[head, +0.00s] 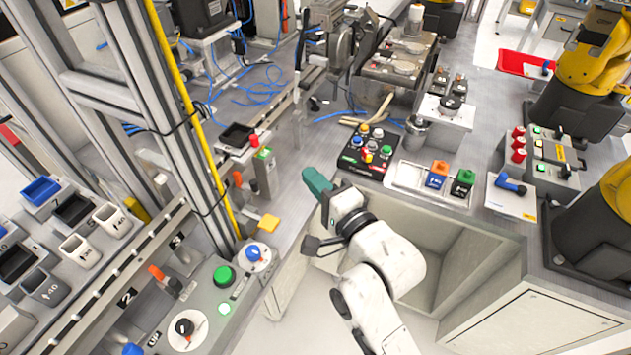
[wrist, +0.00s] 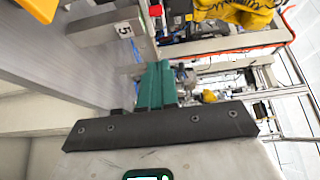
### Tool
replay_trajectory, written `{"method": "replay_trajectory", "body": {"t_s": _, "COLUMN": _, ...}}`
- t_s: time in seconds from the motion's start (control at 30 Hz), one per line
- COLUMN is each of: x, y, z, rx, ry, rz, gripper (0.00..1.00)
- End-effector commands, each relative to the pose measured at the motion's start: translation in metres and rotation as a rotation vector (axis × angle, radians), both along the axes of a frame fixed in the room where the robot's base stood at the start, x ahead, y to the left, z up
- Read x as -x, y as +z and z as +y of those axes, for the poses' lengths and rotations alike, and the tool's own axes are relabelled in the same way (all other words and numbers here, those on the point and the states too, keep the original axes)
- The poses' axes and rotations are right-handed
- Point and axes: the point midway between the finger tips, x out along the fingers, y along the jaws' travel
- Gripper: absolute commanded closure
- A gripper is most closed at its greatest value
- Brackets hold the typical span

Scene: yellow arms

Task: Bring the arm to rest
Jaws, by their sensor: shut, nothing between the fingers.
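My gripper (head: 317,182) has teal fingers and is at the end of my white arm, near the middle of the head view. It hangs in front of the bench edge, above the open recess and left of the black button panel. In the wrist view the teal fingers (wrist: 157,84) lie side by side, shut and empty. They appear apart from everything around them.
A black button panel (head: 366,152) sits on the bench close to the right of my gripper. A yellow post (head: 180,80) and a grey control box (head: 205,300) with a green button are to the left.

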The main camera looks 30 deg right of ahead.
Motion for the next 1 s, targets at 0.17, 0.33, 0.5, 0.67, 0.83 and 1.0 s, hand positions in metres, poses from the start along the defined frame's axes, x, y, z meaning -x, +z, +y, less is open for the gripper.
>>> {"method": "replay_trajectory", "body": {"t_s": 0.17, "x": 0.002, "y": 0.001, "z": 0.000, "rx": 0.000, "ry": 0.000, "rz": -0.001, "gripper": 1.00}}
{"method": "replay_trajectory", "body": {"t_s": 0.33, "x": 0.002, "y": 0.001, "z": 0.000, "rx": 0.000, "ry": 0.000, "rz": -0.001, "gripper": 1.00}}
{"method": "replay_trajectory", "body": {"t_s": 0.5, "x": 0.002, "y": 0.001, "z": 0.000, "rx": 0.000, "ry": 0.000, "rz": -0.001, "gripper": 1.00}}
{"method": "replay_trajectory", "body": {"t_s": 0.67, "x": 0.005, "y": -0.008, "z": -0.001, "rx": 0.042, "ry": 0.001, "rz": 0.034, "gripper": 1.00}}
{"method": "replay_trajectory", "body": {"t_s": 0.83, "x": 0.030, "y": -0.060, "z": -0.009, "rx": 0.301, "ry": 0.037, "rz": 0.246, "gripper": 1.00}}
{"method": "replay_trajectory", "body": {"t_s": 1.0, "x": 0.089, "y": -0.130, "z": -0.026, "rx": 0.680, "ry": 0.198, "rz": 0.556, "gripper": 1.00}}
